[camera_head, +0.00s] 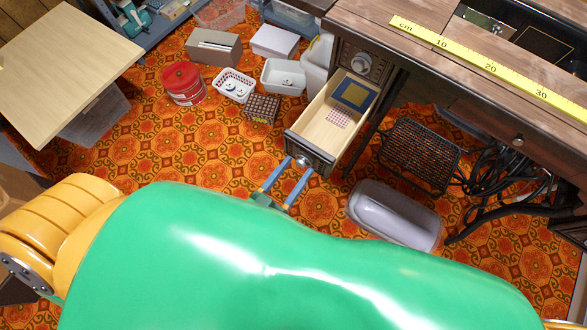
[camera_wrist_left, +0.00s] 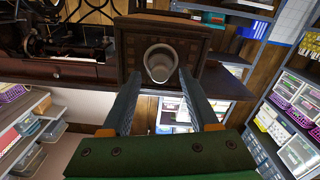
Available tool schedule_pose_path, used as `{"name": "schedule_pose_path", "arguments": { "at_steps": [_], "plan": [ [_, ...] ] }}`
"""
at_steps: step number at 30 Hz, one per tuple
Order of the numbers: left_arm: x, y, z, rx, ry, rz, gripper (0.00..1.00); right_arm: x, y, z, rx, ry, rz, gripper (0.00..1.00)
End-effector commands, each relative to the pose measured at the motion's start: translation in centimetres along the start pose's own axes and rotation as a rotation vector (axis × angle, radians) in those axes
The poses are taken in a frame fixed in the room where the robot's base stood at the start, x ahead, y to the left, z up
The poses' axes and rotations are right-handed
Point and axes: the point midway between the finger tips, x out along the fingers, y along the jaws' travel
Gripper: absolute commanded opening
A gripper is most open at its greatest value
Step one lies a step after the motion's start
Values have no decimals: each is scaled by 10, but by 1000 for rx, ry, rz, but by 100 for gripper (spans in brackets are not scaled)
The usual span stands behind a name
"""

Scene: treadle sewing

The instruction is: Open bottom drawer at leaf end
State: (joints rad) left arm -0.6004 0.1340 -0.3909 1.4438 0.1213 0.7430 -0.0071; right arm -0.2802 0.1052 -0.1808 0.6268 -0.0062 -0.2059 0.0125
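The bottom drawer (camera_head: 327,133) at the left end of the sewing table is pulled well out, its pale wooden inside showing. A blue-and-yellow square and a pink checked piece lie in it. Its dark front has a round grey knob, clear in the left wrist view (camera_wrist_left: 159,63). My left gripper (camera_head: 300,165) is at that front, fingers on either side of the knob. The fingers look spread wider than the knob, with small gaps; contact is hard to judge. The left wrist view shows the same fingers (camera_wrist_left: 160,74). My right gripper is not in view.
A closed drawer with a knob (camera_head: 361,63) sits above. A yellow ruler (camera_head: 490,67) lies on the tabletop. A black treadle (camera_head: 418,154) and a grey-lilac bin (camera_head: 395,214) stand right of the drawer. A red tin (camera_head: 183,84) and boxes stand left.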

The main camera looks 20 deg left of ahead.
Motion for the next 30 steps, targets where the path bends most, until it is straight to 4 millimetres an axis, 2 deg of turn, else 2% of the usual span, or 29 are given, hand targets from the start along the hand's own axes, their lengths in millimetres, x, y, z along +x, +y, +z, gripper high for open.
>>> {"name": "schedule_pose_path", "arguments": {
  "at_steps": [5,12,15,28,30],
  "plan": [
    [-7,0,0,0,-2,0,61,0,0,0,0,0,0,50],
    [-57,0,1,0,-3,0,61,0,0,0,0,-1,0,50],
    [-68,0,1,0,-2,0,61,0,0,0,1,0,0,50],
    [-71,0,0,0,-1,0,61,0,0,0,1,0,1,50],
    [-70,-3,11,11,-38,-2,61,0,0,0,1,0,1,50]
  ]
}}
